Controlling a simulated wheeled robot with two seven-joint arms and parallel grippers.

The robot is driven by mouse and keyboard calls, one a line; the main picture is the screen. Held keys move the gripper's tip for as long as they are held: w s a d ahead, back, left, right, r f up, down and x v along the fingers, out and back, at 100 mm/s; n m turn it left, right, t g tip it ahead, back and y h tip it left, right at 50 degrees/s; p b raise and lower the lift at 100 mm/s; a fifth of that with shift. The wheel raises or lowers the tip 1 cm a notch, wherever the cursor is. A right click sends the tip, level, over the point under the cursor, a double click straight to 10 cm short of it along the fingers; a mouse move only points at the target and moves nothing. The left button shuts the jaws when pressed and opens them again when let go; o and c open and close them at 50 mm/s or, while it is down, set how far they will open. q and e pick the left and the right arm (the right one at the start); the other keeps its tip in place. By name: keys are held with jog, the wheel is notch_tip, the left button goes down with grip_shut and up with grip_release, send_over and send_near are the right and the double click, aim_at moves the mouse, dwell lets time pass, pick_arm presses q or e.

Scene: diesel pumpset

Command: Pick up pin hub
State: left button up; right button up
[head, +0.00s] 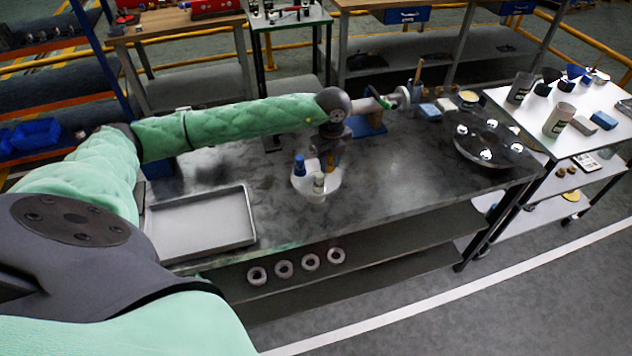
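A pale round piece with upright pegs (316,187) stands on the dark workbench, near its middle; it looks like the pin hub. One peg is blue, another pale. My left arm reaches in from the left in a green sleeve, its dark wrist above and behind this piece. My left gripper (328,160) points down at the far side of the piece, very close to it. Its fingertips are small and partly hidden by the pegs, so I cannot tell its opening or whether it touches. My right gripper is not in view.
A grey tray (202,222) lies on the left of the workbench (400,175). A dark disc with shiny knobs (490,142) sits at the right end. A shaft on a blue stand (369,126) is behind the wrist. Several rings (284,268) lie on the lower shelf.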

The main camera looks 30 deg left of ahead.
pick_arm(q)
grip_shut()
jog(key=shift+r, duration=0.15)
dwell(0.9)
